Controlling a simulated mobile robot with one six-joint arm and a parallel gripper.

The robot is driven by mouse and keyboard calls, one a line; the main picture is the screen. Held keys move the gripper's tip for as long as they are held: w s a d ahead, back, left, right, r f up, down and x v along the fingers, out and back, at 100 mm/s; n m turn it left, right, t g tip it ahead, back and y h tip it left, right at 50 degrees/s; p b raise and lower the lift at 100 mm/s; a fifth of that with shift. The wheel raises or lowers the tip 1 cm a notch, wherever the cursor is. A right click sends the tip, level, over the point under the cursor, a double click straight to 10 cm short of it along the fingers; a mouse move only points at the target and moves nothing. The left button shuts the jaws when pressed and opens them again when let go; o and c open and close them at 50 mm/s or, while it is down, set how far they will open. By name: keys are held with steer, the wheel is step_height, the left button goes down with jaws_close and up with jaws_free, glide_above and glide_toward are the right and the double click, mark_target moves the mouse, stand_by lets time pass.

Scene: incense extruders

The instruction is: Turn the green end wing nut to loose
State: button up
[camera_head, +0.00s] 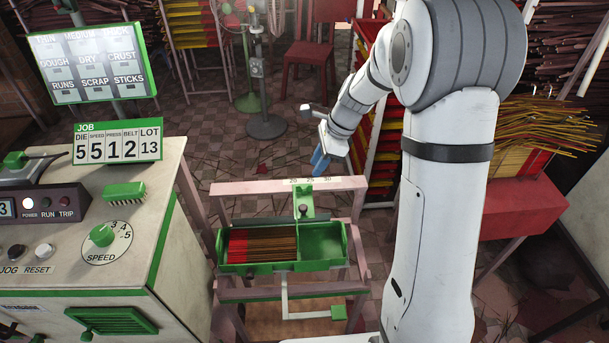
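A green end bracket (304,195) stands at the back rail of a pink wooden frame, beside a scale strip (308,181) marked 20, 25, 30. A small dark knob (303,209) shows on the bracket's front; I cannot make out wings on it or whether it is tight or loose. Below it, a green tray (322,243) holds brown sticks with red ends in its left part; its right part looks empty. My gripper (320,161) has blue fingers and hangs just behind and above the back rail, apart from the bracket. Its finger gap is too small to judge.
A control cabinet (165,250) with a green speed knob (102,235) and a brush (124,192) stands at the left. A rack of sticks (385,130) is close behind my arm. A grey handle with a green end (338,312) sticks out below the tray.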

mark_target(306, 185)
steer(key=x, duration=0.8)
jaws_close()
